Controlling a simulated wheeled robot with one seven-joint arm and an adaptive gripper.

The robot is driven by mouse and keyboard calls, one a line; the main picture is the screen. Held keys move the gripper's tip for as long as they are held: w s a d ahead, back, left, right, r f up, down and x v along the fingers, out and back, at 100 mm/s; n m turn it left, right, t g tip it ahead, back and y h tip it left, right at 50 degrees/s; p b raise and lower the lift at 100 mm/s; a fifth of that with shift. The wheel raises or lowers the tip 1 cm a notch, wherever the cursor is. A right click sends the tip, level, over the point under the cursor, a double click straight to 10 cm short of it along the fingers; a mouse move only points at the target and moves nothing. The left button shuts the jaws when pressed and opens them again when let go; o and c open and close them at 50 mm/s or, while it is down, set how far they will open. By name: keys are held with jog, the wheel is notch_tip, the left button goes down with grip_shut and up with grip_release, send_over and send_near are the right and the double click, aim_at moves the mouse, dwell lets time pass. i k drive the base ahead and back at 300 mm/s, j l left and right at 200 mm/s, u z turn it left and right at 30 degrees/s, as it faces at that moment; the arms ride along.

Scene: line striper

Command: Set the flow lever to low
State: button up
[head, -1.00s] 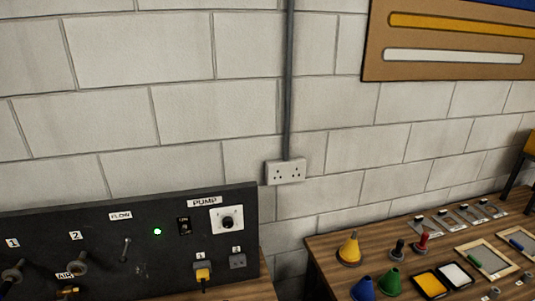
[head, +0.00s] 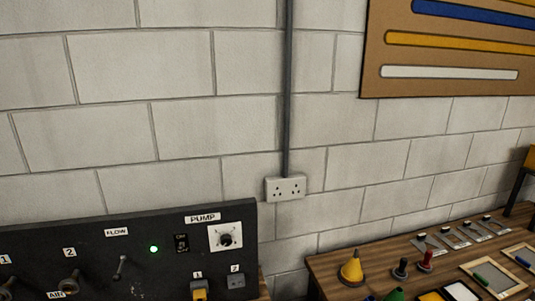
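The flow lever (head: 120,267) is a small metal toggle on the black control panel (head: 40,250) at the lower left of the head view. It sits below the white FLOW label (head: 116,231) and leans a little, its top toward the right. I cannot read any low or high marks around it. My gripper is not in view.
The panel also has a lit green light (head: 154,250), a black switch (head: 181,243) and a pump dial (head: 226,237). Yellow and grey plugs sit below. A wooden bench (head: 335,266) with cones, stamps and trays stands at the right, past a gap.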

aim_at(116, 278)
jog(key=k+j+u, duration=0.1)
jog(key=u, duration=1.4)
